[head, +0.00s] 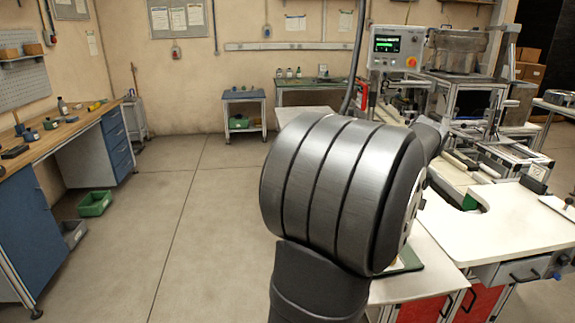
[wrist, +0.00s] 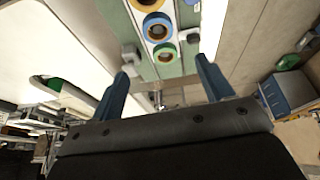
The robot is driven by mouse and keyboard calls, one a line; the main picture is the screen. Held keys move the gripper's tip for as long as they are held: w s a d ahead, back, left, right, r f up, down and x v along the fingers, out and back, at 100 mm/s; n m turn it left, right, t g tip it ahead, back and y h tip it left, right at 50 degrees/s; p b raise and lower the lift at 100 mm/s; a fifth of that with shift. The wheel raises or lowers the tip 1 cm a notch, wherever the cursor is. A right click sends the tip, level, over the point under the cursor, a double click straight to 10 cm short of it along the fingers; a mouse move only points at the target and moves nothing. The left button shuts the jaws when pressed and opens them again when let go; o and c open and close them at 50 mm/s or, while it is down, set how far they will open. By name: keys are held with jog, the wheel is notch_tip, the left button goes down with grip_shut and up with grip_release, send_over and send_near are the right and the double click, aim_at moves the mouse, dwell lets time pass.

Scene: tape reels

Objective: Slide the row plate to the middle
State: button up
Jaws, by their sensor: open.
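In the wrist view, tape reels stand in a row: a yellow reel (wrist: 147,4), a blue-rimmed reel (wrist: 157,27) and a green-rimmed reel (wrist: 164,52). Nothing is held. In the head view my own arm hides most of this work area; only a dark green edge (head: 413,257) shows beside it.
Small pale blocks (wrist: 130,56) sit beside the reels in the wrist view. A white worktop (head: 490,225) with red-fronted drawers (head: 418,312) stands right of my arm. A machine with a control panel (head: 397,47) stands behind.

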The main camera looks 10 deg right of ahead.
jog(key=w+a+n, duration=0.1)
jog(key=a+n, duration=0.1)
jog(key=w+a+n+g, duration=0.1)
jog(key=w+a+n, duration=0.1)
jog(key=w+a+n+g+h, duration=0.1)
jog(key=w+a+n, duration=0.1)
jog(key=n, duration=0.1)
jog(key=shift+f, duration=0.25)
jog(key=c, duration=0.7)
jog(key=w+a+r+n+g+h, duration=0.25)
jog(key=w+a+n, duration=0.45)
jog(key=n, duration=0.4)
jog(key=shift+h, duration=0.55)
jog(key=x, duration=0.5)
jog(key=a+x, duration=0.1)
jog(key=x, duration=0.5)
jog(key=s+x, duration=0.1)
jog(key=x, duration=0.5)
jog(key=shift+f, duration=0.5)
grip_shut()
